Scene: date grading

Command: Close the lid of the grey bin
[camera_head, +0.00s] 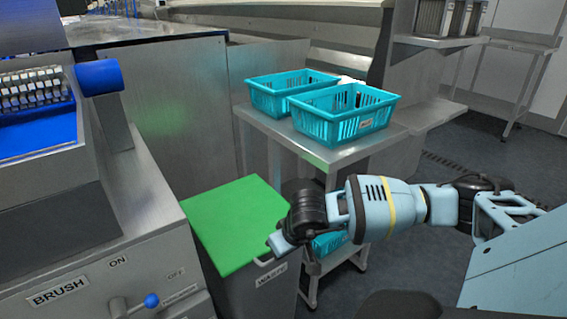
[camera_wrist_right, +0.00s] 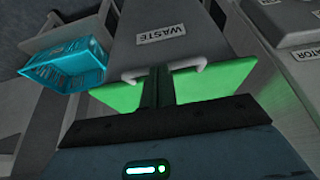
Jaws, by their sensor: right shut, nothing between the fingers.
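The grey bin (camera_head: 248,293) stands beside the brush machine, with a "WASTE" label on its front. Its green lid (camera_head: 230,220) lies flat across the top and looks down; whether a small gap is left under it I cannot tell. A pale handle (camera_head: 265,262) is at the lid's front edge. My right gripper (camera_head: 280,245) is over the lid's front right corner, by the handle. In the right wrist view its shut fingers (camera_wrist_right: 157,75) lie across the middle of the handle (camera_wrist_right: 192,68), with the lid (camera_wrist_right: 215,82) behind; contact is unclear. My left gripper is not in view.
Two turquoise crates (camera_head: 345,112) stand on a steel table (camera_head: 285,133) behind the bin. Another turquoise crate (camera_wrist_right: 65,65) is low beside the bin. The brush machine (camera_head: 90,240), with a blue-tipped lever (camera_head: 151,300), is close on the left. Open floor lies to the right.

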